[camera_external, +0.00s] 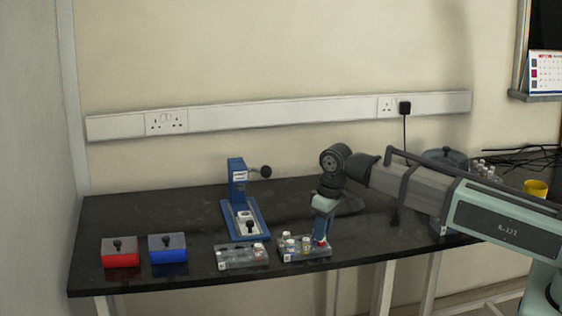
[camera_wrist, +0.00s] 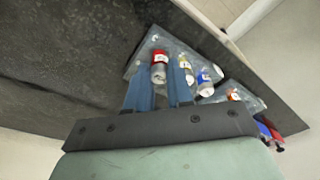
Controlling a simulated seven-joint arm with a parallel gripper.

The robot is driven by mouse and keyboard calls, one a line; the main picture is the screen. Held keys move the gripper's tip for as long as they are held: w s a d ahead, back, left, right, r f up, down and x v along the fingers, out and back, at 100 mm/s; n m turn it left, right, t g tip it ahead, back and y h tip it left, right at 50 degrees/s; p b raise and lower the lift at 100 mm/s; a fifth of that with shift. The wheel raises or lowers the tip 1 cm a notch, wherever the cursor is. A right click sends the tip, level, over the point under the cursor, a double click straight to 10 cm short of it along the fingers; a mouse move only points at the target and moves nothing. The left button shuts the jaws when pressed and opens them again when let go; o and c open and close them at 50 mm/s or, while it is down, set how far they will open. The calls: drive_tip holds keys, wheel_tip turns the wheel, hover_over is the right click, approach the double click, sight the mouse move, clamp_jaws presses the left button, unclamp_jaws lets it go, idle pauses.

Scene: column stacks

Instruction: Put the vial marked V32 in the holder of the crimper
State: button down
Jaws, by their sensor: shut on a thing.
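My gripper (camera_external: 321,238) is low over the right-hand vial rack (camera_external: 304,255), fingers pointing down. In the wrist view my gripper (camera_wrist: 166,70) is shut on a red-capped vial (camera_wrist: 159,72) with a white label. The vial is at the rack (camera_wrist: 133,67); I cannot tell whether it is still seated. The label text is too small to read, so I cannot tell which vial is V32. The blue crimper (camera_external: 237,180) stands behind the racks, left of my gripper. Its holder (camera_external: 244,215) is on the base; I see no vial there.
A second rack (camera_external: 241,257) is to the left. A red box (camera_external: 120,258) and a blue box (camera_external: 168,255) stand further left. Bare worktop lies behind the boxes.

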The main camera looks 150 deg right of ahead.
wheel_tip(320, 180, up, 7)
drive_tip(key=shift+r, duration=0.15)
drive_tip(key=shift+d+r, duration=0.15)
drive_tip(key=shift+r, duration=0.1)
drive_tip(key=shift+w+d+r, duration=0.1)
drive_tip(key=shift+d+r, duration=0.05)
drive_tip(key=shift+d, duration=0.1)
drive_tip(key=w+d+m+g+y, duration=0.1)
drive_tip(key=w+d+m, duration=0.3)
drive_tip(key=d+m, duration=0.4)
drive_tip(key=w+d+m+g, duration=0.1)
drive_tip(key=w+d+m, duration=0.2)
drive_tip(key=d+m, duration=0.45)
drive_tip(key=shift+s+d+f+m+y, duration=0.25)
drive_tip(key=shift+s+d+f+m, duration=0.75)
drive_tip(key=shift+s+d+m, duration=0.55)
drive_tip(key=shift+s+d+f+m+y, duration=0.3)
drive_tip(key=shift+s+d+f+m, duration=0.85)
drive_tip(key=shift+s+d, duration=0.55)
drive_tip(key=shift+s+d+f+m+y, duration=0.25)
drive_tip(key=shift+s+d+f+m, duration=0.6)
drive_tip(key=shift+s+d+m, duration=0.85)
drive_tip(key=shift+w+d+f, duration=0.1)
drive_tip(key=shift+w+f, duration=0.15)
drive_tip(key=shift+f, duration=0.75)
